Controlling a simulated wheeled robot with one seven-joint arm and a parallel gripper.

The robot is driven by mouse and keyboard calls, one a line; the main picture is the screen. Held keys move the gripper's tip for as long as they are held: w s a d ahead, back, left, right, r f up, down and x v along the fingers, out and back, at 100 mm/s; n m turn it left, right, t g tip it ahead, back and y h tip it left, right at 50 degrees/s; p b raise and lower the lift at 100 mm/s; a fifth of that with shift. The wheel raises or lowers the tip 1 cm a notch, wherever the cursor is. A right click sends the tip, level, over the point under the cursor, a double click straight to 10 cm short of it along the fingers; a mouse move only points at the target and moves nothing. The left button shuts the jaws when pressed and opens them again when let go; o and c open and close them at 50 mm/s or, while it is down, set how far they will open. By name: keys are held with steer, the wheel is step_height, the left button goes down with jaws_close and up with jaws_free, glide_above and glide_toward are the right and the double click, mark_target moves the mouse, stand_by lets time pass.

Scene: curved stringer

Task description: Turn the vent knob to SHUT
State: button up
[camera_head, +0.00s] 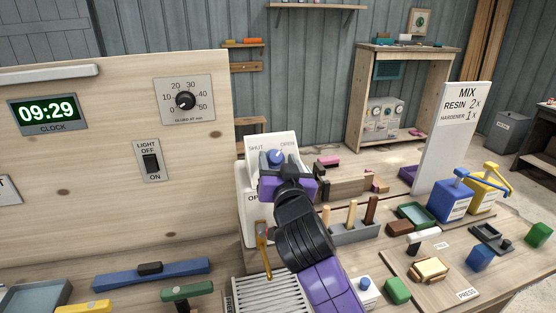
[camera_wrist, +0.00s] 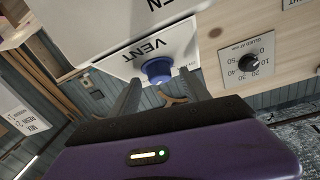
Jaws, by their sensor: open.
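In the wrist view the knob (camera_wrist: 158,71) shows beside the upside-down word VENT on the panel (camera_wrist: 127,59). My gripper (camera_wrist: 161,78) is open, with one finger on each side of the knob in that view. I cannot tell whether the fingers touch it. In the head view my purple gripper (camera_head: 279,170) is right at the knob and covers the lower panel.
A wooden board with a dial (camera_head: 185,101), a light switch (camera_head: 151,163) and a clock (camera_head: 43,114) stands at left. A wooden-handled lever (camera_head: 262,240) is below the panel. Right of my arm are a peg holder (camera_head: 355,234), blocks and pump bottles (camera_head: 450,203).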

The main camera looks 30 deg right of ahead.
steer(key=shift+c, duration=0.4)
jaws_close()
